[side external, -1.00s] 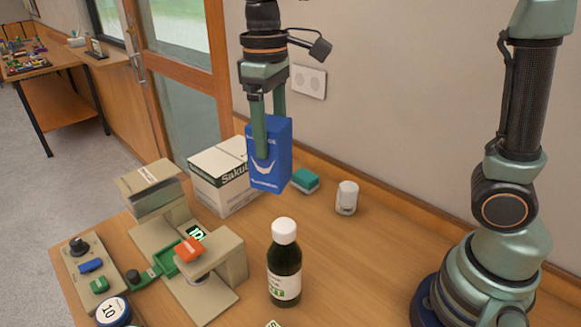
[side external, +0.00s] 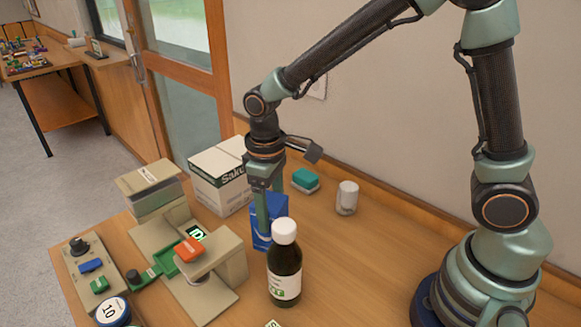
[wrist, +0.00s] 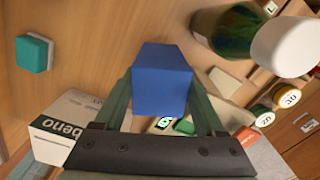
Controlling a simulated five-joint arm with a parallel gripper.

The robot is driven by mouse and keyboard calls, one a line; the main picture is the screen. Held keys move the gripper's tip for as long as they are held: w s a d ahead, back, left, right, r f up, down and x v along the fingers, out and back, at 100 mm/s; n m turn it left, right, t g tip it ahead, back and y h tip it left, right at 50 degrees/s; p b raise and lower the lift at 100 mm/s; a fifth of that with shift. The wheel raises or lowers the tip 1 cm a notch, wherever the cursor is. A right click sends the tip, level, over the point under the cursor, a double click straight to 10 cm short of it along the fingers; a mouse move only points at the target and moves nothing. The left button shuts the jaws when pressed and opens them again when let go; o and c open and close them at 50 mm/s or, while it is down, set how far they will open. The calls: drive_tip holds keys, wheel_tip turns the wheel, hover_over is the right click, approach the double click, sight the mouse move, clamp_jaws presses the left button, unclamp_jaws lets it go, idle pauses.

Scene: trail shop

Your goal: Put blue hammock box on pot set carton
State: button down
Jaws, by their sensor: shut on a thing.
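The blue hammock box (side external: 262,232) is upright behind the dark bottle, which hides part of it. It also fills the centre of the wrist view (wrist: 162,80). My gripper (side external: 263,208) points down and is shut on the box, with one finger on each side in the wrist view. The box is low, at or just above the tabletop; I cannot tell if it touches. The white and green carton (side external: 210,190), which I take for the pot set carton, stands behind and left of the box. It shows at lower left in the wrist view (wrist: 62,122). Its top looks bare.
A dark bottle with a white cap (side external: 285,268) stands close in front of the box. A beige machine (side external: 215,300) is to the left. A teal block (side external: 305,178) and a white cylinder (side external: 347,196) stand behind right. The tabletop (side external: 370,250) right of the bottle is clear.

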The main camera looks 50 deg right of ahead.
drive_tip(key=shift+f, duration=1.8)
drive_tip(key=shift+f, duration=0.15)
unclamp_jaws()
drive_tip(key=r, duration=1.1)
drive_tip(key=shift+w+r, duration=0.2)
drive_tip(key=shift+r, duration=0.1)
drive_tip(key=shift+d+r, duration=0.1)
drive_tip(key=shift+r, duration=0.4)
drive_tip(key=s+d+r+m+t, duration=0.2)
drive_tip(key=s+d+t, duration=0.1)
drive_tip(key=d, duration=0.3)
drive_tip(key=s+d+r+m+t, duration=0.2)
drive_tip(key=s+d+r, duration=0.1)
drive_tip(key=s+d, duration=0.2)
drive_tip(key=shift+d+m+t, duration=0.3)
drive_tip(key=shift+d+t, duration=0.05)
drive_tip(key=shift+t, duration=0.05)
